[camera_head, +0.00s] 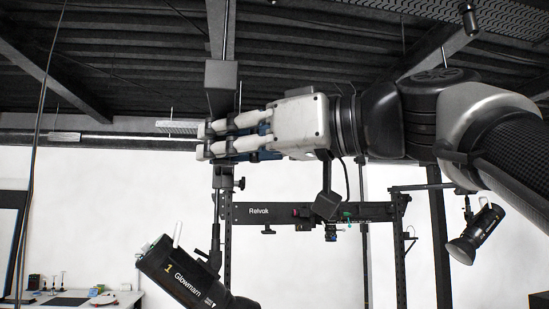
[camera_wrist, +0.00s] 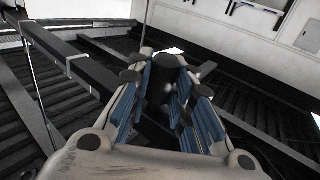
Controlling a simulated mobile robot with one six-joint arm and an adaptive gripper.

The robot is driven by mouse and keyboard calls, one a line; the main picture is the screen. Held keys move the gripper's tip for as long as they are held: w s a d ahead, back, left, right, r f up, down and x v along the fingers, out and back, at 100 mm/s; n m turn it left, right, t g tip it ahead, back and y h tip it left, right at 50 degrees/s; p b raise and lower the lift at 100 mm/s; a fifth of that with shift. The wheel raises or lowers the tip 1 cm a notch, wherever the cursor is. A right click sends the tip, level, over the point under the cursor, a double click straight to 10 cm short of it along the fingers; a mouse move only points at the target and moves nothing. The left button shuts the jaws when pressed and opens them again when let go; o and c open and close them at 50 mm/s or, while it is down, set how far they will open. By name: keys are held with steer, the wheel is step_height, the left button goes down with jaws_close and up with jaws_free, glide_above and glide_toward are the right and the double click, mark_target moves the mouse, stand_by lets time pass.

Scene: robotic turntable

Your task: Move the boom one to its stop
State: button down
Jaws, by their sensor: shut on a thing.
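My gripper (camera_head: 205,141) reaches in from the right with its fingers pointing left. It is shut on a dark upright bar (camera_head: 221,103), which hangs under a grey block (camera_head: 221,74). In the wrist view the dark bar (camera_wrist: 167,75) stands between the blue finger pads. A black lamp marked "1 Glowmarn" (camera_head: 188,276) is at the lower left, tilted, below the gripper. How the bar, the boom and this lamp join is partly hidden behind the fingers. No stop can be made out.
A dark cross rail marked "Relvok" (camera_head: 275,212) runs behind my gripper. A second black lamp (camera_head: 476,236) hangs at the right, below my arm. A white bench (camera_head: 75,300) with small items stands at the lower left. Dark beams cross the ceiling (camera_head: 130,75).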

stand_by(0.4)
steer(key=c, duration=1.4)
jaws_free()
steer(key=v, duration=1.2)
